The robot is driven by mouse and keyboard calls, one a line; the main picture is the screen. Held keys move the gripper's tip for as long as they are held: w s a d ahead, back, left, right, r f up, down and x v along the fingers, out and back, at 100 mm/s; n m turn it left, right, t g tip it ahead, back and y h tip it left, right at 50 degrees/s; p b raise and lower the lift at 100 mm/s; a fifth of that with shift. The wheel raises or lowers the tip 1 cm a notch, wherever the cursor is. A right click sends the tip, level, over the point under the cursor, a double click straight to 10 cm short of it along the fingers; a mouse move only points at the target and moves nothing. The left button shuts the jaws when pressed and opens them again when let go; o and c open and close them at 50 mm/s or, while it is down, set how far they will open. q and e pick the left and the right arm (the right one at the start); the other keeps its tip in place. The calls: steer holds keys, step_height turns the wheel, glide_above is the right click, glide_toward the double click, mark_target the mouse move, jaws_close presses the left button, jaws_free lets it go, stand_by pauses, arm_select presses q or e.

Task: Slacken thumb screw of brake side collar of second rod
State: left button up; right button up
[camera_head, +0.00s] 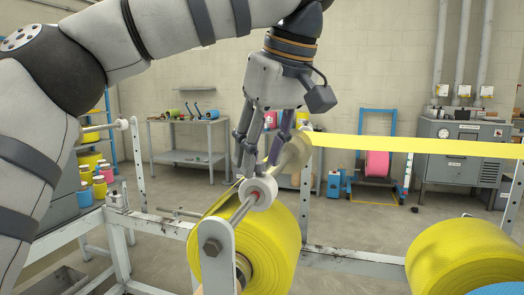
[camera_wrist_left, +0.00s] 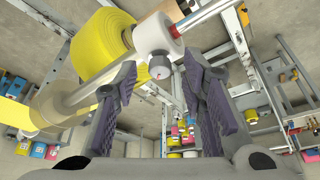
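A white collar (camera_head: 258,191) sits on a metal rod (camera_head: 240,212) above a large yellow roll (camera_head: 262,237). In the left wrist view the collar (camera_wrist_left: 158,34) carries a small grey thumb screw (camera_wrist_left: 160,66), which points toward my gripper. My left gripper (camera_head: 259,166) points down at the collar from above. In the left wrist view its fingers (camera_wrist_left: 158,84) are spread, with the screw in line with the gap between them and no finger visibly touching it. The screw is hidden in the head view. My right gripper is out of view.
A yellow web (camera_head: 415,146) runs right from the pale roller (camera_head: 294,152) behind the collar. A second yellow roll (camera_head: 468,252) stands at right. The white frame (camera_head: 345,262) has an upright (camera_head: 215,255) close to the collar. A workbench and a grey cabinet (camera_head: 462,150) stand behind.

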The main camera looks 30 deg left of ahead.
arm_select(q)
jaws_close()
stand_by(0.3)
steer(key=n+g, duration=0.1)
steer(key=n, duration=0.4)
steer(key=shift+w+g, duration=0.2)
steer(key=shift+g, duration=0.2)
steer(key=n+g, duration=0.1)
steer(key=n, duration=0.1)
steer(key=n+g, duration=0.1)
steer(key=n, duration=0.2)
steer(key=shift+w, duration=0.2)
steer(key=shift+n, duration=0.4)
jaws_free()
